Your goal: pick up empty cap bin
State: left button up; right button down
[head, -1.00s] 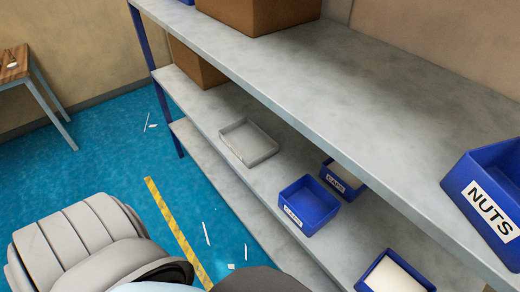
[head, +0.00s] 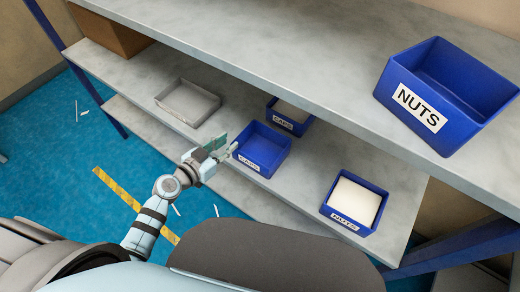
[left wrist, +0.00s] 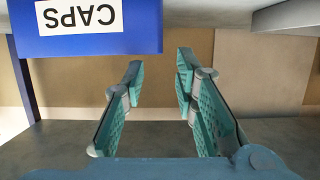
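A blue bin labelled CAPS (head: 262,150) sits at the front of the middle shelf in the head view and looks empty. A second CAPS bin (head: 290,115) stands behind it and holds something pale. My left gripper (head: 222,150) is just left of the front bin, at the shelf edge. In the left wrist view the left gripper (left wrist: 160,75) is open, with nothing between its fingers. The labelled front of a CAPS bin (left wrist: 85,40) shows at the upper left there, beside the fingers. My right gripper is not in view.
A grey tray (head: 187,102) lies left of the bins on the middle shelf (head: 240,105). A NUTS bin (head: 355,203) with pale contents is at right. An empty NUTS bin (head: 445,95) stands on the upper shelf (head: 250,40), which overhangs the bins.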

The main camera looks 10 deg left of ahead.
aim_at(243, 132)
pick_arm(q)
jog(key=x, duration=0.3)
jog(key=shift+a+f, duration=0.1)
jog(key=x, duration=0.6)
jog(key=shift+s, duration=0.15)
grip_shut()
